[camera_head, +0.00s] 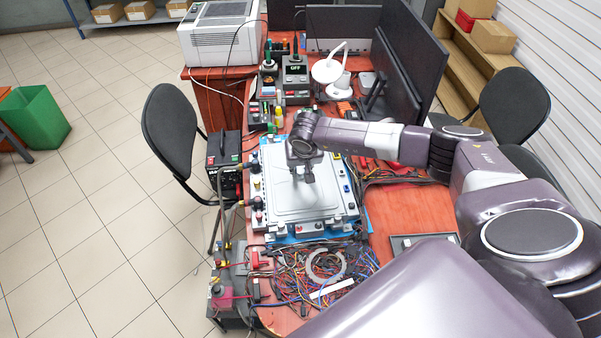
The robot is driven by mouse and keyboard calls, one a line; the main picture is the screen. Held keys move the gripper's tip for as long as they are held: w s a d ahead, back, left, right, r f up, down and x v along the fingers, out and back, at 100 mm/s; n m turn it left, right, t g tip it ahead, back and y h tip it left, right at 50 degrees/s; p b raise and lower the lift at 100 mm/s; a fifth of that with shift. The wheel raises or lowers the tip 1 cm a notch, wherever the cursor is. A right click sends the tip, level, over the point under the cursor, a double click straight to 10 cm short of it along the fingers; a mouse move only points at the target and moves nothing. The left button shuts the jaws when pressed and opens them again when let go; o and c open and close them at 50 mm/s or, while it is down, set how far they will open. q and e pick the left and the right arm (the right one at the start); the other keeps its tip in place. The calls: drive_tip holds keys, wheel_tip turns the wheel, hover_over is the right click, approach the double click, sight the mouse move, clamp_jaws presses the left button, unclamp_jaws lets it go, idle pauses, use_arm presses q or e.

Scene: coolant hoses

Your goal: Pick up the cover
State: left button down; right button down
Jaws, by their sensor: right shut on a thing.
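The cover (283,199) is a flat grey-white panel on a battery-like unit with a blue base (318,236), in the middle of the table. My right arm reaches in from the right. My right gripper (303,176) points down over the middle of the cover and is shut on a part there. The fingers hide what lies between them. I cannot tell whether the cover is raised off the unit. My left gripper is not in view.
Tangled wires and a clear ring (326,265) lie in front of the unit. A soldering station (296,75), a white lamp (328,70) and monitors (405,50) stand behind. A black chair (169,130) and a black device (224,150) are on the left. The red-brown tabletop (397,212) is partly bare at right.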

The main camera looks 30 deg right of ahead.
sight(300, 172)
wheel_tip(300, 172, up, 20)
drive_tip(key=b, duration=0.4)
idle(0.4)
